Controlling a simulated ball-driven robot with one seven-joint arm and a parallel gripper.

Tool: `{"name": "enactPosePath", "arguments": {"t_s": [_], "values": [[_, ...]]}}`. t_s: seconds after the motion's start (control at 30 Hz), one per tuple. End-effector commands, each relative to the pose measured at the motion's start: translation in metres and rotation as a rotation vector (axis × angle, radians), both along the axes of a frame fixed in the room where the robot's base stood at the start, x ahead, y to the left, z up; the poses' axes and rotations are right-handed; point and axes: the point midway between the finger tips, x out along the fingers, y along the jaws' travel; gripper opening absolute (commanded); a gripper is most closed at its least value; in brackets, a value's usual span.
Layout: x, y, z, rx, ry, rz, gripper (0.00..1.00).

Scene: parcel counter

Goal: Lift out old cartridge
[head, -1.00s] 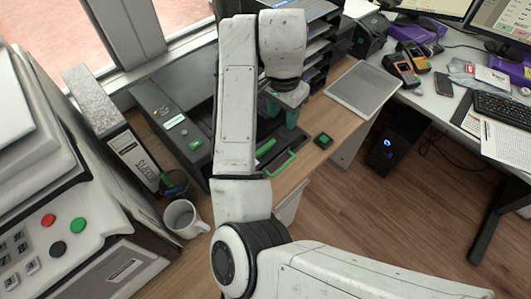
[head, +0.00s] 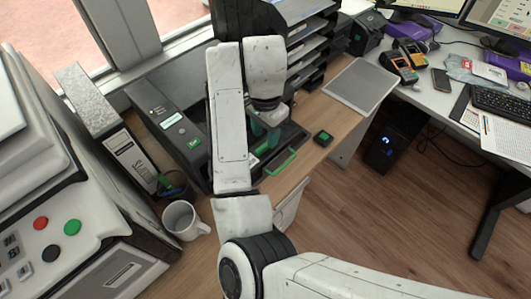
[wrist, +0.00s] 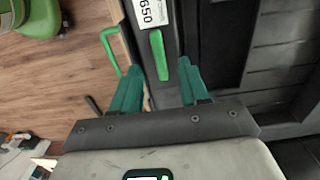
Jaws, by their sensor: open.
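The old cartridge is a dark bar with a white label (wrist: 149,12) reading "650" and a green grip tab (wrist: 158,55), seen in the wrist view. It lies in the black printer's pulled-out tray, which has a green loop handle (head: 280,162) at its front. My gripper (wrist: 158,84) has teal fingers, open, one on each side of the tab's line, with a gap on both sides. In the head view my gripper (head: 263,133) is low over the tray, and my arm hides most of the cartridge.
The black printer (head: 165,115) stands left of my arm, and a black paper rack (head: 300,45) rises close behind my gripper. A white mug (head: 182,219) and a binder (head: 128,160) are at left. A small dark green-topped block (head: 323,138) lies right of the tray.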

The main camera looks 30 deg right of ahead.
Motion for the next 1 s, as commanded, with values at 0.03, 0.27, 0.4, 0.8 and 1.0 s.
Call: {"name": "enactPosePath", "arguments": {"t_s": [0.03,0.27,0.4,0.8,1.0], "values": [[-0.001,-0.001,-0.008,-0.001,0.004,0.001,0.45],[0.000,0.000,-0.032,0.000,0.002,0.000,0.45],[0.000,0.000,-0.032,0.001,0.001,0.000,0.45],[0.000,-0.001,-0.032,0.001,0.000,0.000,0.10],[0.000,-0.001,-0.032,0.001,0.000,0.000,0.00]]}}
